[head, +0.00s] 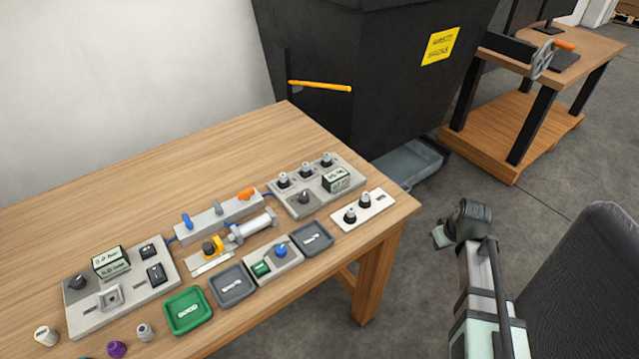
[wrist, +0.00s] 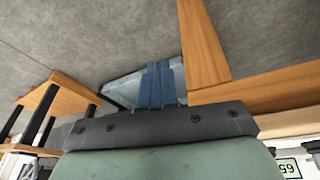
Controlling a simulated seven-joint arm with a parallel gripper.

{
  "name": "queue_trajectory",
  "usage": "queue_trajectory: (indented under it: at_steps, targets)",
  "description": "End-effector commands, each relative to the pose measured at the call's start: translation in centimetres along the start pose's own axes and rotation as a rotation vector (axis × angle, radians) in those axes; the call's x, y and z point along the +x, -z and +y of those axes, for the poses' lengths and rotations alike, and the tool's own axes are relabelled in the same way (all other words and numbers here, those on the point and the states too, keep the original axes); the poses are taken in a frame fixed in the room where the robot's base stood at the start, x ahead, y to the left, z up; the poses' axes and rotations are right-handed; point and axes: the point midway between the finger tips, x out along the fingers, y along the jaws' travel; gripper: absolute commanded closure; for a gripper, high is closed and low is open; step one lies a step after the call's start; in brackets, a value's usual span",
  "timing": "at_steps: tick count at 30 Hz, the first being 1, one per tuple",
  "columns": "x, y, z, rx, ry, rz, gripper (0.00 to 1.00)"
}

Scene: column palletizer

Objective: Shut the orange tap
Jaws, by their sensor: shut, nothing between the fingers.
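The orange tap (head: 246,194) is a small lever on the right end of a grey manifold block on the table. Its lever lies roughly along the block. A blue tap (head: 187,221) sits at the block's left end, its lever in a different direction. My gripper (wrist: 160,66) shows in the wrist view as blue fingers pressed together, with nothing between them. In the head view my arm is at the right, beyond the table's right edge, well apart from the tap. The fingers cannot be made out there. The wrist view does not show the orange tap.
The wooden table (head: 130,203) holds switch boxes, a cylinder (head: 250,228), a green tray (head: 188,309) and grey trays close around the manifold. A dark waste bin (head: 390,80) with a yellow bar stands behind.

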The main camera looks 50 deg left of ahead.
Motion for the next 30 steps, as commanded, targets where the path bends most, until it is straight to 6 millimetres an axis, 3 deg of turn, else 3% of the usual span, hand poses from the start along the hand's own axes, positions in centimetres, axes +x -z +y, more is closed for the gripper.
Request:
queue_trajectory:
  at_steps: [1,6,12,18,30]
  targets:
    - [-1.0,1.8,-0.4,-0.031,-0.005,0.021,1.00]
    - [-4.3,7.1,-3.1,-0.125,-0.010,0.078,1.00]
    - [-7.1,12.0,-8.0,-0.186,0.008,0.113,1.00]
    - [-8.9,15.4,-13.6,-0.211,0.039,0.120,1.00]
    - [-12.6,20.2,-25.2,-0.244,0.102,0.119,1.00]
